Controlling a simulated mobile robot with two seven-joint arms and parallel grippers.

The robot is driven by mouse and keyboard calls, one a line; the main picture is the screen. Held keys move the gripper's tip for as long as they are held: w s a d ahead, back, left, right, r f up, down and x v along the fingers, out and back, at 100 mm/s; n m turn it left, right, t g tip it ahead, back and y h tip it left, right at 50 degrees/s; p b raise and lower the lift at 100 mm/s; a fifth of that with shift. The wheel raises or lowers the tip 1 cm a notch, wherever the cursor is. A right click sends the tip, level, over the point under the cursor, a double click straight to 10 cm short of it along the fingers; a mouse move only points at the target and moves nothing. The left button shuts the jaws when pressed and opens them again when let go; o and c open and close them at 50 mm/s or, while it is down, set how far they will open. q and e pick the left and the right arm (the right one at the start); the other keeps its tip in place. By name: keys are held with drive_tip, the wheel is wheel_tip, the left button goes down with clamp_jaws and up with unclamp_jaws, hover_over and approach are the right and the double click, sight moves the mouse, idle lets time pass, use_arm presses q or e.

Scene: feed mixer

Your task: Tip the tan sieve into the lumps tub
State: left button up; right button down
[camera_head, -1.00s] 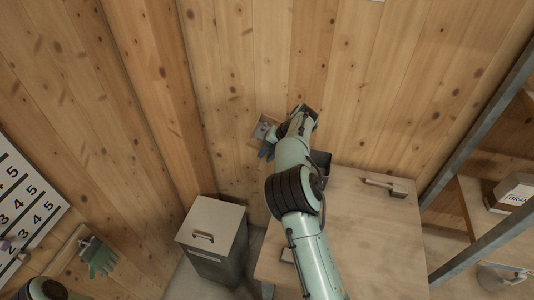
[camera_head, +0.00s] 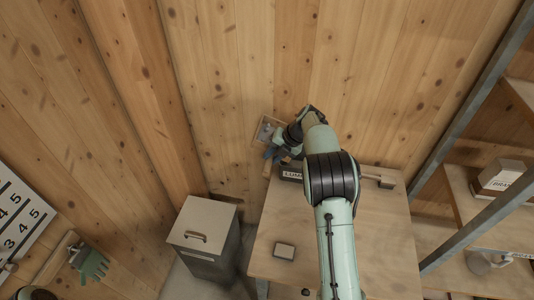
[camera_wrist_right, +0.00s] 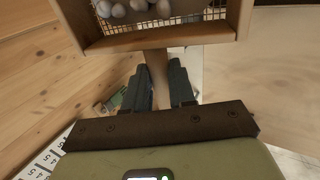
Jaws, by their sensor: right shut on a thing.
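The tan sieve (camera_head: 267,129) is a square wooden frame with a wire mesh. In the right wrist view its near rim (camera_wrist_right: 160,37) crosses the top, with several grey lumps (camera_wrist_right: 135,8) on the mesh. My right gripper (camera_head: 272,152) is shut on the sieve's handle (camera_wrist_right: 156,66), which runs between the dark fingers (camera_wrist_right: 162,84). The lumps tub (camera_head: 291,174) is dark with a white label reading "LUM", at the bench's back edge, right of and below the gripper in the head view. My right arm hides much of it.
The wooden bench (camera_head: 280,222) carries a small pale-topped block (camera_head: 284,250) and a wooden-handled tool (camera_head: 379,180). A lidded grey bin (camera_head: 203,226) stands to its left. A plank wall is behind. A metal-framed shelf (camera_head: 465,195) is at right.

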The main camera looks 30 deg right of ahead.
drive_tip(key=s+d+t+y, duration=0.7)
drive_tip(key=d+t+y, duration=0.2)
drive_tip(key=t+y, duration=0.4)
drive_tip(key=shift+w+a+r+g+h, duration=0.45)
drive_tip(key=shift+a+g+h, duration=0.2)
drive_tip(key=shift+g+h, duration=0.3)
drive_tip(key=shift+w+a+r+g+h, duration=0.5)
drive_tip(key=shift+a+g+h, duration=0.2)
drive_tip(key=shift+g, duration=0.35)
drive_tip(key=shift+w+a+r+g+h, duration=0.45)
drive_tip(key=shift+a+g+h, duration=0.15)
drive_tip(key=shift+g+h, duration=0.35)
